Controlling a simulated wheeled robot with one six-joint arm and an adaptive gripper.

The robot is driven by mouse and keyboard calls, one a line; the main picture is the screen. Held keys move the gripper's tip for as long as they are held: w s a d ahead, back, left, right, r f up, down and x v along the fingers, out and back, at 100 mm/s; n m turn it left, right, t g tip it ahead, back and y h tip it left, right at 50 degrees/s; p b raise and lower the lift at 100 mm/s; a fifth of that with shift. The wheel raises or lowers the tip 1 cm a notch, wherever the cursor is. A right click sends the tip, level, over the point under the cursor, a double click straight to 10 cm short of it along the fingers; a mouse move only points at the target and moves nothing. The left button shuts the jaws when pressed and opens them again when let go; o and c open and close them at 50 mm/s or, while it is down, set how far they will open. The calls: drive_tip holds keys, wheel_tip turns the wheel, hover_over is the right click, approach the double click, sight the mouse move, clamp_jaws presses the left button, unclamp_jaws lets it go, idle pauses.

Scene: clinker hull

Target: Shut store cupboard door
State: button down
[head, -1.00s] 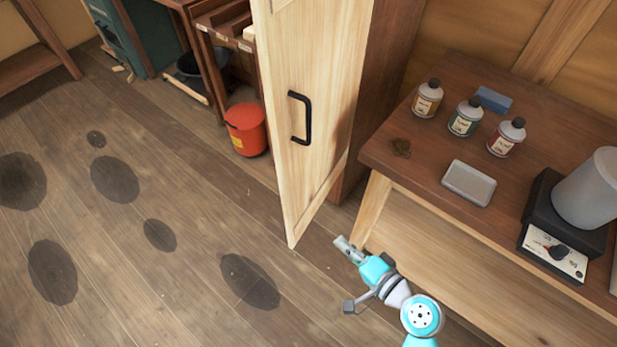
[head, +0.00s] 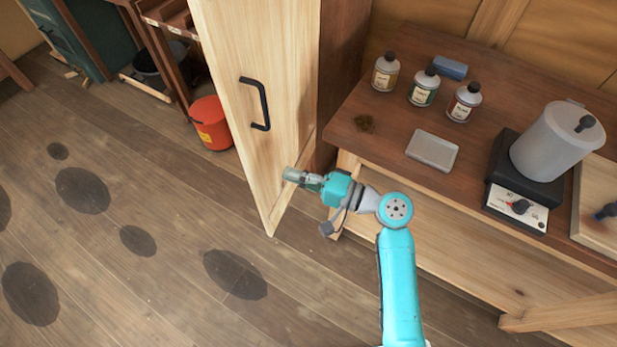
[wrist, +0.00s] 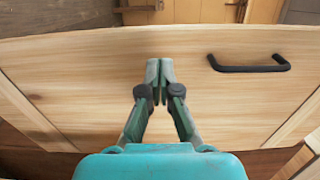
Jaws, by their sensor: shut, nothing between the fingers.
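The store cupboard door (head: 243,139) is pale wood and stands open, swung out from the dark brown cupboard side (head: 343,70). Its black bar handle (head: 256,104) is on the face toward me. In the head view my gripper (head: 290,174) is at the lower part of the door, below and right of the handle. In the wrist view my gripper (wrist: 160,66) is shut and empty, its tips over the door face (wrist: 90,80), left of the handle (wrist: 249,66). I cannot tell whether the tips touch the wood.
A wooden bench (head: 372,170) at the right holds several bottles, a grey tray (head: 432,150) and a hotplate with a grey pot (head: 557,142). A red bucket (head: 212,124) stands on the floor left of the door.

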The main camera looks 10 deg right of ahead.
sight(251, 161)
drive_tip(key=x, duration=0.8)
drive_tip(key=shift+a, duration=0.1)
drive_tip(key=shift+w, duration=0.1)
